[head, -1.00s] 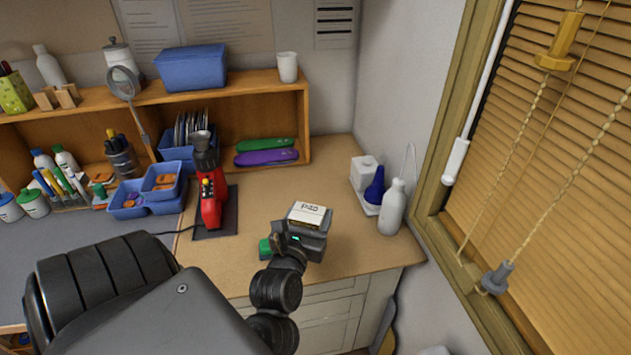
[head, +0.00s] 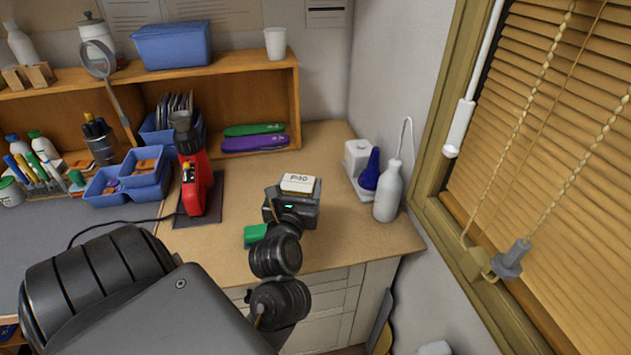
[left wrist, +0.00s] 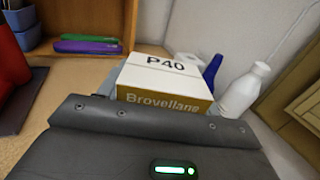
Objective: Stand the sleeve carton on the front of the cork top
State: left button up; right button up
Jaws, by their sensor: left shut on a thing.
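The sleeve carton (left wrist: 166,82) is a white-topped box with a mustard-yellow band, marked "P40" and "Brovellane" in the left wrist view. In the head view its pale top (head: 298,184) shows just beyond my left gripper (head: 297,194). My left gripper is shut on the carton, and its grey body hides the carton's lower part and the fingertips. The carton looks upright over the cork top (head: 345,235); whether it touches the surface cannot be told. My right gripper is not in view.
A green block (head: 255,234) lies near the front edge, beside my left wrist. A red tool (head: 194,172) stands on a dark mat at left. A white bottle (head: 388,192) and a blue-nozzled bottle (head: 370,170) stand at right. Purple and green insoles (head: 254,143) lie in the shelf.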

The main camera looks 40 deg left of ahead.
pick_arm(q)
jog(key=w+f+b, duration=0.1)
jog(key=w+f, duration=0.1)
jog(key=w+f+b, duration=0.1)
jog(key=f+b, duration=0.1)
jog(key=f, duration=0.1)
jog(key=w+f+b, duration=0.2)
jog(key=f, duration=0.1)
jog(key=shift+w+f, duration=0.15)
jog(key=shift+w, duration=0.15)
jog(key=shift+s+f, duration=0.1)
jog(key=shift+f, duration=0.3)
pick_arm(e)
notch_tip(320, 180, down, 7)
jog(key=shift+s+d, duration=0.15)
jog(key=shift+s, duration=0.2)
pick_arm(q)
jog(key=shift+b, duration=0.35)
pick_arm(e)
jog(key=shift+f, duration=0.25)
pick_arm(q)
jog(key=shift+f, duration=0.2)
jog(key=o, duration=1.1)
jog(key=shift+r, duration=0.1)
jog(key=shift+c, duration=0.2)
jog(key=shift+r, duration=0.1)
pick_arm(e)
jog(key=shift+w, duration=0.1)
